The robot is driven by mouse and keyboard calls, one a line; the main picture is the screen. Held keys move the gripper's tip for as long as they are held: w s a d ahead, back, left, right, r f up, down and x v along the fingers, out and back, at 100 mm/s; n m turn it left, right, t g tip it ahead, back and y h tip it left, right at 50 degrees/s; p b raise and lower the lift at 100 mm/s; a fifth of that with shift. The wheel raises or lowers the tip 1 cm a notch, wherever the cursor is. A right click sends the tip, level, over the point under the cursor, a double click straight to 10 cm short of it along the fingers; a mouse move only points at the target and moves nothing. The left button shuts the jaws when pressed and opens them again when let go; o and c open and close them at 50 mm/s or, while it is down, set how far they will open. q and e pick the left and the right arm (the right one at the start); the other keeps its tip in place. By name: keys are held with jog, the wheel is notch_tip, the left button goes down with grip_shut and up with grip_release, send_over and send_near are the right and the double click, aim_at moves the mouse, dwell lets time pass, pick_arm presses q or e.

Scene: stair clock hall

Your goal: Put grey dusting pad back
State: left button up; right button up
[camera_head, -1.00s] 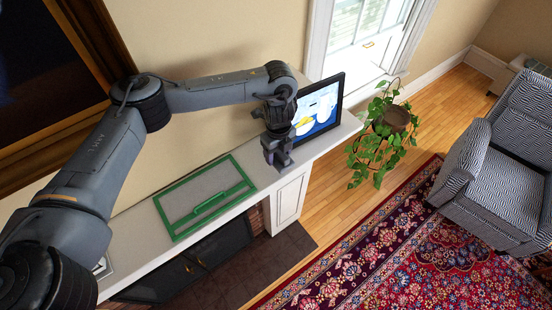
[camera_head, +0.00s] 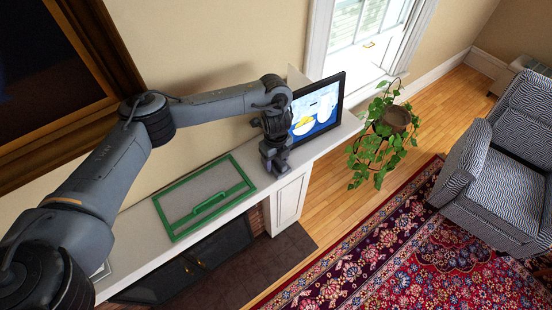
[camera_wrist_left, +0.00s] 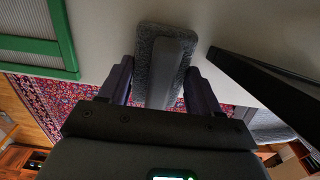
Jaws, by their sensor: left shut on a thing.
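The grey dusting pad (camera_wrist_left: 165,62) is a fluffy grey block with a smoother grey handle part along its middle, seen in the left wrist view. My left gripper (camera_head: 275,165) is shut on it over the right part of the white mantel shelf (camera_head: 150,240). The gripper's dark fingers show on either side of the pad in the left wrist view (camera_wrist_left: 155,85). In the head view the gripper hides the pad. I cannot tell whether the pad touches the shelf. My right gripper is not in view.
A green-rimmed panel (camera_head: 172,225) with a green bar lies on the shelf left of the gripper. A black-framed picture (camera_head: 318,110) stands close right of it. A potted plant (camera_head: 394,120), a patterned armchair (camera_head: 500,165) and a red rug (camera_head: 400,250) are beyond.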

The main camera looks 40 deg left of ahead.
pick_arm(q)
jog(key=o, duration=0.9)
jog(key=shift+f, duration=0.1)
jog(key=shift+o, duration=0.2)
